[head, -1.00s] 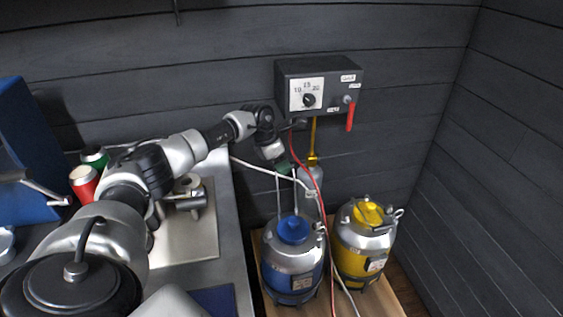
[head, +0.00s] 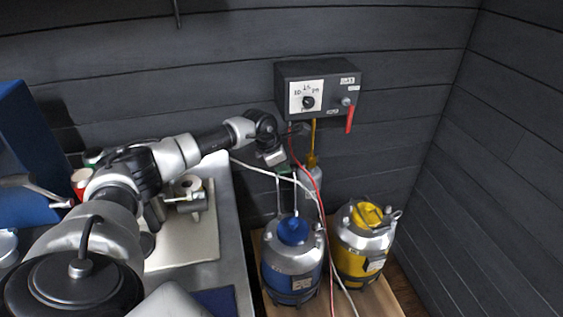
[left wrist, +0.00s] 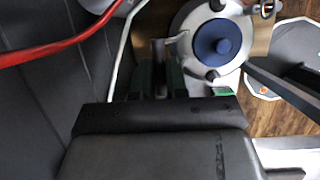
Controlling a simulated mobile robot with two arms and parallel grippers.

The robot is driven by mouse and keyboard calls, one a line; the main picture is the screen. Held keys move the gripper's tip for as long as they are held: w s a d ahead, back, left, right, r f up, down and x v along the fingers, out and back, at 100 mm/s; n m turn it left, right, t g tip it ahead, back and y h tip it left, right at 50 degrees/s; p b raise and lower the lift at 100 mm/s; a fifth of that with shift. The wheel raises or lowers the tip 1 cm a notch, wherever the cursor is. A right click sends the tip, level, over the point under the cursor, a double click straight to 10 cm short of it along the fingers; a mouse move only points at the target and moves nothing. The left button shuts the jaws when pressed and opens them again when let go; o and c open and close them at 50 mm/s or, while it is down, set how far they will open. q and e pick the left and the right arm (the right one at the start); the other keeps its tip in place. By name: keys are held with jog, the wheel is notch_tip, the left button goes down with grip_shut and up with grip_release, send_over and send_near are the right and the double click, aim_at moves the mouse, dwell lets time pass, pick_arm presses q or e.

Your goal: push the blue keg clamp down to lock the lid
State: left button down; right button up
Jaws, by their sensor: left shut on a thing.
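The blue keg (head: 291,268) stands on a wooden board, with a silver top and a blue round cap (head: 292,230). The cap also shows in the left wrist view (left wrist: 218,42). The keg's clamp (head: 279,195) stands up from the lid as thin upright metal rods. My left gripper (head: 286,172) is at the top of these rods, above the lid. In the left wrist view its green-padded fingers (left wrist: 158,78) are shut on a grey upright piece, which looks like the clamp handle. The fingers hide much of it. My right gripper is out of view.
A yellow keg (head: 361,245) stands close on the right. Red (head: 323,235) and white (head: 262,173) hoses run beside the blue keg. A control box (head: 318,88) hangs above. A counter (head: 229,215) is on the left.

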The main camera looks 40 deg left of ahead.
pick_arm(q)
jog(key=s+d+t+y+b, duration=0.1)
jog(key=s+d+y+b, duration=0.1)
jog(key=s+d, duration=0.3)
jog(key=shift+d+m+t, duration=0.3)
jog(key=shift+d, duration=0.4)
jog(key=shift+s, duration=0.1)
jog(key=c, duration=1.1)
grip_release()
jog(key=b+v, duration=0.2)
jog(key=v, duration=0.8)
jog(key=shift+s+r, duration=0.2)
jog(key=shift+r, duration=0.1)
